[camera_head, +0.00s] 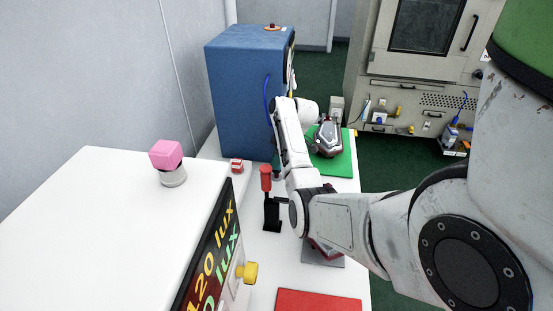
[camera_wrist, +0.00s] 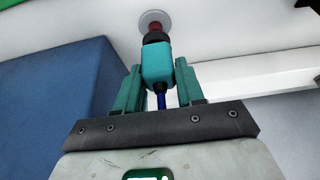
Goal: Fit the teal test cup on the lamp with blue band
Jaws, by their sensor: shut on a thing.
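In the wrist view my gripper (camera_wrist: 160,85) has its teal fingers shut on the teal test cup (camera_wrist: 157,65), a block with a blue cable below it. Past the cup are a dark collar and a red part in front of a pale round disc (camera_wrist: 154,17); I cannot tell whether they touch. In the head view my arm hides the gripper and cup. A grey and dark red lamp (camera_head: 328,137) lies on a green mat (camera_head: 343,165). Another lamp, mostly hidden by my arm, is on a grey mat (camera_head: 323,258). I cannot make out a blue band.
A blue cabinet (camera_head: 238,92) stands at the back left of the white bench; it also shows in the wrist view (camera_wrist: 62,88). A pink cup (camera_head: 165,154) is on the left surface. A red-handled lever (camera_head: 266,180) stands near my arm. A red mat (camera_head: 318,301) is bare.

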